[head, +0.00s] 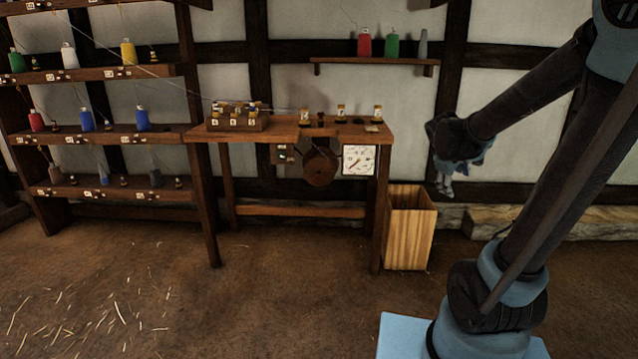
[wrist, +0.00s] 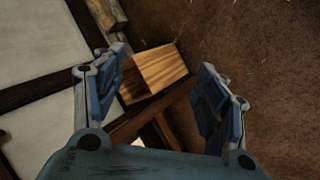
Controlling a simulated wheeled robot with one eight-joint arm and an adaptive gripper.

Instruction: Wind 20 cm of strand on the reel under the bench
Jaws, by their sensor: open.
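The bench (head: 340,133) stands against the wall in the middle of the head view. Under its top hangs a round brown reel (head: 321,167), with a white dial (head: 359,160) with a red needle to its right. A pale strand (head: 170,75) runs down from the upper left rack toward the bench; its path near the reel is too small to trace. My gripper (head: 445,190) hangs in the air right of the bench, above and beyond the wooden bin. In the wrist view my gripper (wrist: 158,95) is open and nothing is between its fingers. The reel is not visible there.
A wooden bin (head: 409,235) stands right of the bench; it also shows in the wrist view (wrist: 155,75). A rack (head: 100,135) with several coloured spools fills the left. A wall shelf (head: 375,64) holds spools. Straw lies on the open floor in front.

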